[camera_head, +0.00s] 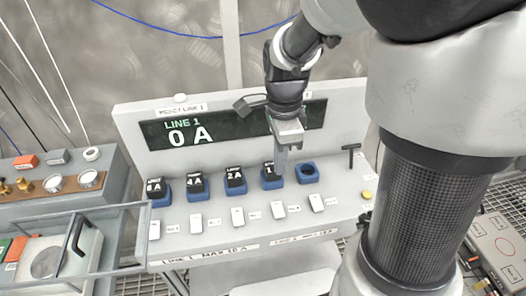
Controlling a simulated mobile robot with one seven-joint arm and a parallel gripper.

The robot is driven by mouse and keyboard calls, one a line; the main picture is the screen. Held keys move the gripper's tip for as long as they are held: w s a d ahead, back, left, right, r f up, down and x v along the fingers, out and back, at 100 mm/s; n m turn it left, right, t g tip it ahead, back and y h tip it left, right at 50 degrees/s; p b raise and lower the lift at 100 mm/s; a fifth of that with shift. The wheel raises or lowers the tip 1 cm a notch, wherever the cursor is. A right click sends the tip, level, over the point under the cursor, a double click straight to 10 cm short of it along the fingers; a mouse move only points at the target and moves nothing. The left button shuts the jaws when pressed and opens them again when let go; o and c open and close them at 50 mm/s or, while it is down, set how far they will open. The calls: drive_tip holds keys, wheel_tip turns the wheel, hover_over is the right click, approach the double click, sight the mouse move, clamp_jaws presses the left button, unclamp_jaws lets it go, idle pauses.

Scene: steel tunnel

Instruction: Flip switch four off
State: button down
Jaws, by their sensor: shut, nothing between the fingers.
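A row of white switches runs along the front of the sloped white panel. Their small labels are too small to read. Whether the tips touch anything is unclear. The switch to its right (316,202) and the one to its left (237,217) are in plain view.
The dark display (190,133) reads "LINE 1 0 A". Black blocks marked 2A (234,175), 4A (195,182) and 6A (155,187) sit in blue sockets. An empty blue socket (307,174) and a black T-handle (350,156) stand at right. A grey rail (110,212) is at left.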

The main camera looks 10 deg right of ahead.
sight(279, 210)
wheel_tip(279, 210, down, 14)
drive_tip(key=shift+b, duration=1.05)
drive_tip(key=shift+p, duration=0.3)
drive_tip(key=shift+w+f+g, duration=0.1)
drive_tip(key=shift+f+g, duration=0.05)
drive_tip(key=shift+g, duration=0.15)
drive_tip(key=shift+s+r, duration=0.2)
drive_tip(key=shift+s, duration=0.65)
